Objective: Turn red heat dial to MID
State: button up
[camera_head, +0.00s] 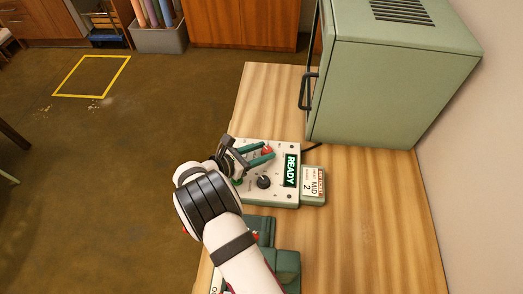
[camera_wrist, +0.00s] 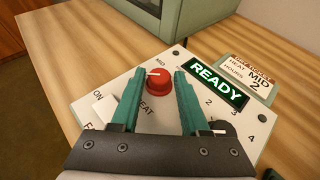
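The red heat dial (camera_wrist: 158,84) sits on the white control panel (camera_head: 285,197), with a short white mark on its top. In the wrist view the MID label is just beyond the dial, and the HEAT lettering is on the near side, partly hidden by my left finger. My gripper (camera_wrist: 158,74) is open, with one teal finger on each side of the dial. The right finger is close to the dial; contact is unclear. In the head view the red dial (camera_head: 267,150) shows between the fingertips.
A black hours dial (camera_head: 264,182) is beside the red one. The display (camera_head: 290,170) reads READY. A card (camera_head: 313,182) reads HEAT MID, HOURS 2. A white switch (camera_wrist: 104,107) marked ON is at the panel's left. A green cabinet (camera_head: 390,90) stands behind on the wooden table (camera_head: 375,230).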

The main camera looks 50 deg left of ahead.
grip_shut()
jog(key=shift+w+a+m+h, duration=0.1)
jog(key=shift+a+m+h, duration=0.15)
jog(key=shift+m+h, duration=1.25)
jog(key=shift+h, duration=0.3)
jog(key=shift+o, duration=2)
grip_release()
jog(key=shift+s, duration=0.2)
jog(key=v, duration=1.5)
jog(key=shift+r, duration=0.5)
